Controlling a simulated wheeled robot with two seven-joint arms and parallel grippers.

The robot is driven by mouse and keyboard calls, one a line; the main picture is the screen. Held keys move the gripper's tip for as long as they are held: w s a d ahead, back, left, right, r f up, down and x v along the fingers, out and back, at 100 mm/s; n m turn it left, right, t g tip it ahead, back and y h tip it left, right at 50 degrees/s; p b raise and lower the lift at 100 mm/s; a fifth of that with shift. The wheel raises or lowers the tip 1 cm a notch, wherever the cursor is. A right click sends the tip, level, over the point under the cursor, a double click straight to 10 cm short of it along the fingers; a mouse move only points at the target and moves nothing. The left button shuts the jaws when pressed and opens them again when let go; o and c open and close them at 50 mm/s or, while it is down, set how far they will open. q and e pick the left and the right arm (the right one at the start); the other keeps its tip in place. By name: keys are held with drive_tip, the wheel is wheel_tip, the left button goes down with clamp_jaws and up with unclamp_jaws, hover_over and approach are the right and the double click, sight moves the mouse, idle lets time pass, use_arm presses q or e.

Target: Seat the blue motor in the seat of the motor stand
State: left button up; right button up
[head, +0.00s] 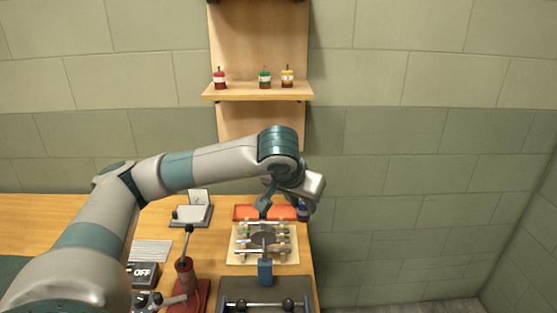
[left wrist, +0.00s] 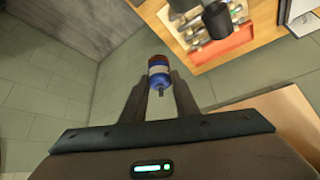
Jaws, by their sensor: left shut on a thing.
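The blue motor (left wrist: 158,75), a small cylinder with a white band and a red band, is between the fingers of my left gripper (left wrist: 160,88), a thin shaft pointing toward the palm. In the head view, the motor (head: 303,211) shows as a dark blue patch below my left gripper (head: 304,203), partly hidden by the wrist. The gripper is near the right edge of the bench, by the orange tray. My right gripper is not seen.
Red (head: 220,78), green (head: 265,78) and yellow (head: 287,77) motors stand on the wall shelf (head: 258,91). A wooden rack (head: 283,255), the orange tray (head: 250,212), a red-based lever device (head: 186,272) and an "OFF" box (head: 144,273) crowd the bench.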

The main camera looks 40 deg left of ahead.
use_arm(q)
drive_tip(key=s+d+f+m, duration=0.1)
drive_tip(key=s+d+f, duration=0.2)
drive_tip(key=d+f, duration=0.5)
drive_tip(key=s+d+f+m+h, duration=0.1)
drive_tip(key=s+d+f, duration=0.3)
drive_tip(key=d+f, duration=0.4)
wheel_tip(320, 180, down, 3)
drive_tip(key=shift+r, duration=0.15)
drive_tip(key=shift+s, duration=0.1)
